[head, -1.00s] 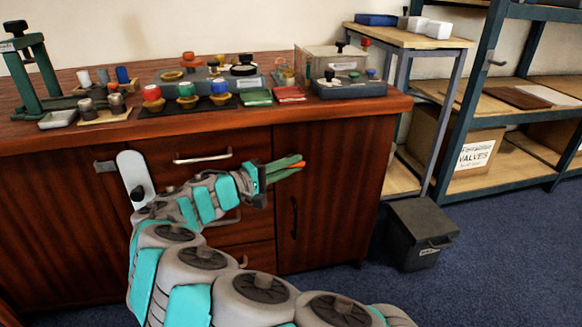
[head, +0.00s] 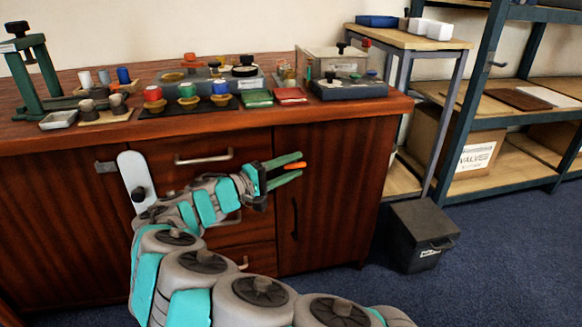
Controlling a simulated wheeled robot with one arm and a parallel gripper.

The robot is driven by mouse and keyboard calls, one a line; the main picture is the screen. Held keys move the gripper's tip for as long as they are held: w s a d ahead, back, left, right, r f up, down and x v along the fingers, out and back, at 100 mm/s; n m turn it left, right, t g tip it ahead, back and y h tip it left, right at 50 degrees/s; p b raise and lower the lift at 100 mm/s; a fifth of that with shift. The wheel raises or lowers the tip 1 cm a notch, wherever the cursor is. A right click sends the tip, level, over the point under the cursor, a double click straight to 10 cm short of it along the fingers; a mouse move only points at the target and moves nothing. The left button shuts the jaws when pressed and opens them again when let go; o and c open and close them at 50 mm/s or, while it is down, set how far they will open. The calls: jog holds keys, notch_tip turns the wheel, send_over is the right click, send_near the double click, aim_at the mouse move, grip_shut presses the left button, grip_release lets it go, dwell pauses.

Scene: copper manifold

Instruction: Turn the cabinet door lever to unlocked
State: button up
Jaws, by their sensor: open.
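A pale rounded plate (head: 129,170) with a dark knob (head: 138,194) stands upright at the left cabinet door; it looks like the door lever. A small metal latch piece (head: 105,167) sits just left of its top. The lower end of the plate is close to my arm in the picture, and whether they touch cannot be told. No locked or unlocked marking is readable.
The wooden cabinet top (head: 215,122) holds cups, coloured knobs, a green press (head: 35,75) and a clear-covered box (head: 345,75). Drawers with a metal handle (head: 204,157) lie between the doors. A dark bin (head: 420,235) stands on the blue carpet at right, near shelves (head: 485,120).

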jog(key=shift+s+a, duration=0.1)
jog(key=v, duration=0.7)
jog(key=shift+s+a+p, duration=0.15)
jog(key=shift+a+p, duration=0.05)
jog(key=shift+p, duration=0.15)
